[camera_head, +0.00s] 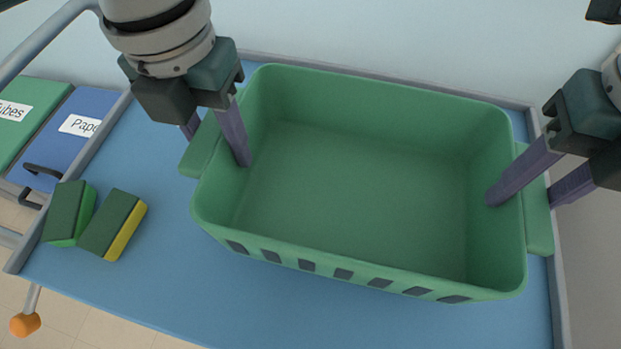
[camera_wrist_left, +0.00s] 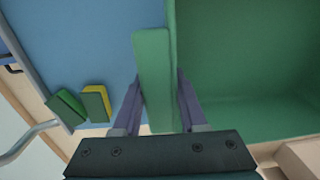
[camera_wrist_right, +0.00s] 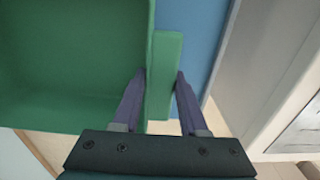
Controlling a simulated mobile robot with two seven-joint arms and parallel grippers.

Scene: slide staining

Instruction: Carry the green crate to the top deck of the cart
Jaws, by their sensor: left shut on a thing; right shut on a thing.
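The empty green crate (camera_head: 350,190) is over the blue top deck (camera_head: 170,290) of the cart, toward its right part. I cannot tell whether its bottom touches the deck. My left gripper (camera_head: 215,145) is shut on the crate's left handle, which shows between its fingers in the left wrist view (camera_wrist_left: 153,60). My right gripper (camera_head: 522,200) is shut on the right handle (camera_head: 538,225), one finger inside the crate and one outside. That handle also shows in the right wrist view (camera_wrist_right: 164,60).
Two sponges, one green (camera_head: 70,213) and one green and yellow (camera_head: 113,224), lie at the deck's left end. A raised grey rim (camera_head: 565,300) edges the deck. Beyond its left side are a green bin (camera_head: 30,120) and a blue bin (camera_head: 62,135) with labels.

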